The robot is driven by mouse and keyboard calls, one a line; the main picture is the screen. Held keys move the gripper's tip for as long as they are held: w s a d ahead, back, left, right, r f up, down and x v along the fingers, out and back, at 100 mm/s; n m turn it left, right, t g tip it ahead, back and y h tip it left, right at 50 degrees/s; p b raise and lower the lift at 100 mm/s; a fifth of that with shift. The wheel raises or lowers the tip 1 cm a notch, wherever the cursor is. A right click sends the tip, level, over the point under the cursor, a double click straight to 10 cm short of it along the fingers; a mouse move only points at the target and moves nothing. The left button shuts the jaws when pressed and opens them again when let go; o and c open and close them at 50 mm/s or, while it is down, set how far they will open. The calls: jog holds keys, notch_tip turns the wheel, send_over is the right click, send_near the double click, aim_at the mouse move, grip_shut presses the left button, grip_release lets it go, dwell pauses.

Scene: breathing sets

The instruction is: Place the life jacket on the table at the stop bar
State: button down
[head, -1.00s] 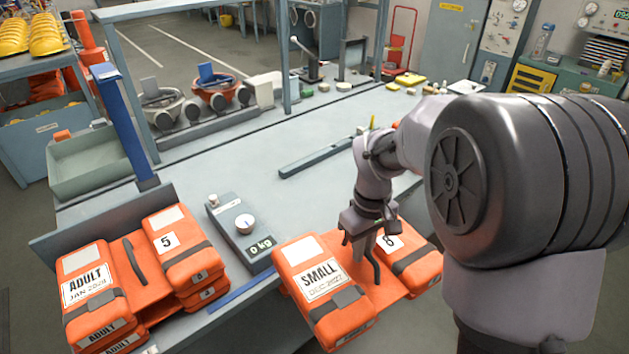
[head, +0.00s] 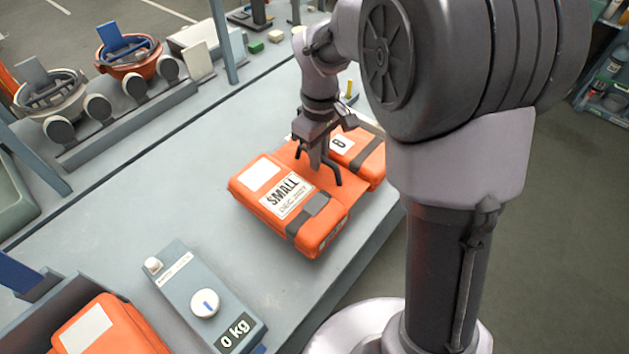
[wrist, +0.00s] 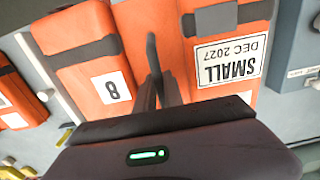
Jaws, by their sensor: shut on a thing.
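An orange life jacket (head: 248,192) labelled SMALL, DEC 2027 and 8 appears over the table's right part in the head view. My gripper (head: 323,162) is shut on it at its dark middle handle, between the two orange halves. The wrist view shows the same jacket (wrist: 137,22) close in front of my fingers (wrist: 160,92). I cannot tell whether its underside touches the table (head: 160,205). The stop bar is not clearly visible in the current views; my arm and the jacket cover part of the tabletop.
A scale (head: 205,302) reading 0 kg stands at the front. Another orange jacket (head: 108,328) lies in a grey holder at lower left. Masks on a stand (head: 130,62) and small blocks (head: 256,47) are at the back. The tabletop left of the held jacket is clear.

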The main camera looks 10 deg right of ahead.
aim_at(319, 174)
jog(key=f+b, duration=0.2)
jog(key=f, duration=0.2)
jog(key=f+b, duration=0.1)
jog(key=f, duration=0.3)
jog(key=shift+s+f+b, duration=0.2)
jog(key=shift+f+b, duration=0.1)
jog(key=shift+b, duration=0.05)
jog(key=shift+r, duration=0.15)
jog(key=c, duration=1.9)
grip_release()
jog(key=shift+f, duration=0.2)
jog(key=o, duration=0.4)
jog(key=shift+o, duration=0.2)
jog(key=shift+r, duration=0.15)
